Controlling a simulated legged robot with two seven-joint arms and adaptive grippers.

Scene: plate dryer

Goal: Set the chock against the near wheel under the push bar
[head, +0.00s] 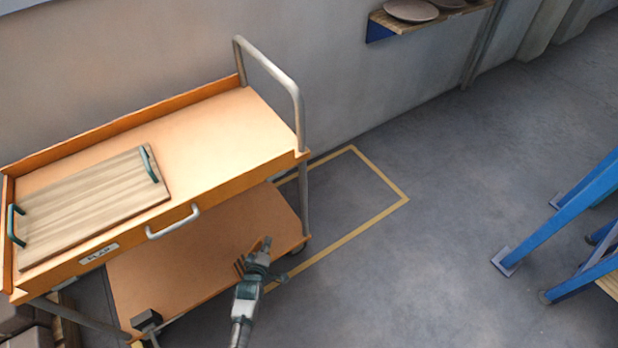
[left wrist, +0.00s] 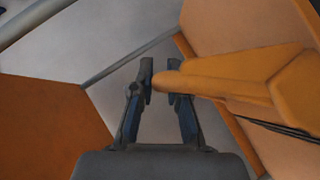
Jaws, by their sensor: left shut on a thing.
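The orange cart (head: 215,205) stands along the wall, with its grey push bar (head: 272,72) at its right end. A dark wheel (head: 298,249) shows partly below the right leg, under the push bar. My left gripper (head: 259,256) is beside the lower shelf's front right corner, just left of that wheel. It is shut on a small orange-brown wedge-like piece, the chock (head: 240,266). In the left wrist view the chock (left wrist: 240,78) has its narrow end between the fingertips (left wrist: 161,82). Whether it touches the wheel or floor cannot be told. My right gripper is not in view.
A wooden board with green handles (head: 95,205) lies on the cart top. A yellow floor outline (head: 345,240) runs around the cart. A dark block (head: 147,320) is at the lower shelf's front left. Blue legs (head: 560,215) stand at right. Floor between is clear.

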